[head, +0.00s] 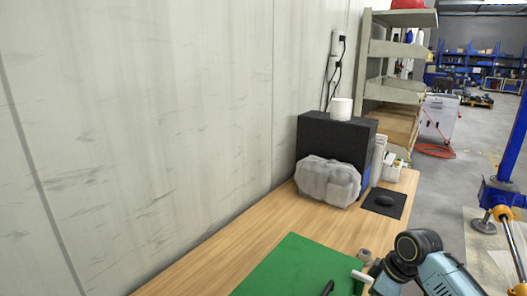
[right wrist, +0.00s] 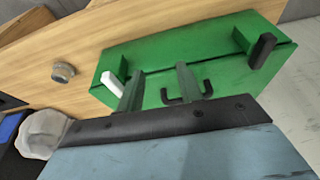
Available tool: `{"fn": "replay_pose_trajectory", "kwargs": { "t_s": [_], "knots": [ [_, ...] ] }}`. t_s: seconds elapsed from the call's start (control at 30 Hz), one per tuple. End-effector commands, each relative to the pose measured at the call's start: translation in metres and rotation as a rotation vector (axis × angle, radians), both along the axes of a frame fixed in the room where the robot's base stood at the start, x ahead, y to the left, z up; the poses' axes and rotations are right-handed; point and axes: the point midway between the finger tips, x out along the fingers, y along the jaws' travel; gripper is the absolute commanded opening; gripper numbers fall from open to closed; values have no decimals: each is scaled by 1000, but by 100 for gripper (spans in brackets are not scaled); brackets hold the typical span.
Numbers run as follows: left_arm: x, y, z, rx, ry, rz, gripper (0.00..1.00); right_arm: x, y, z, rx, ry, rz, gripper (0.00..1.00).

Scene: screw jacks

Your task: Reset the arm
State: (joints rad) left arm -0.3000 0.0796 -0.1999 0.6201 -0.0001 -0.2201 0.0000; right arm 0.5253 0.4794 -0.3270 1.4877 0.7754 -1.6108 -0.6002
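A green board or box (head: 295,268) lies on the wooden table in the head view, cut off by the bottom edge. In the right wrist view the green box (right wrist: 215,55) has a white handle (right wrist: 112,85), a black handle (right wrist: 262,50) and a dark bent bar (right wrist: 185,95). My right gripper (right wrist: 158,80) is open, its two fingers apart with only green surface seen between them. I cannot tell whether the fingers touch the box. My right arm shows at the lower right of the head view. My left gripper is out of view.
A small round knob (right wrist: 63,72) sits on the table (head: 225,262) beside the box. A black case (head: 325,142) with a white roll (head: 341,108) on top and a plastic-wrapped bundle (head: 328,181) stand against the wall. A dark pad (head: 384,202) lies at the table's far right.

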Motion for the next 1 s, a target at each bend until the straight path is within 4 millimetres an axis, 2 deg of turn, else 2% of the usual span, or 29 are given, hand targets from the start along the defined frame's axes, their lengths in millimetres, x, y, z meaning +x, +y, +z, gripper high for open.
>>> {"fn": "replay_pose_trajectory", "kwargs": {
  "t_s": [0.03,0.13,0.2,0.37,0.5,0.6,1.0],
  "knots": [
    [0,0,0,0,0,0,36,-22,16,-19,-2,10,-11,36],
    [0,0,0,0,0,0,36,-60,38,-45,-9,15,-60,36],
    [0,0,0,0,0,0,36,-86,50,-57,-11,15,-102,36],
    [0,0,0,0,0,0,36,-149,70,-73,-5,10,-229,36],
    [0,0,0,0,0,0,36,-199,75,-73,-2,1,-366,36],
    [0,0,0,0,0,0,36,-224,74,-69,-4,-5,-445,36],
    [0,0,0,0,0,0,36,-289,60,-46,-23,-21,-685,36]
  ]
}}
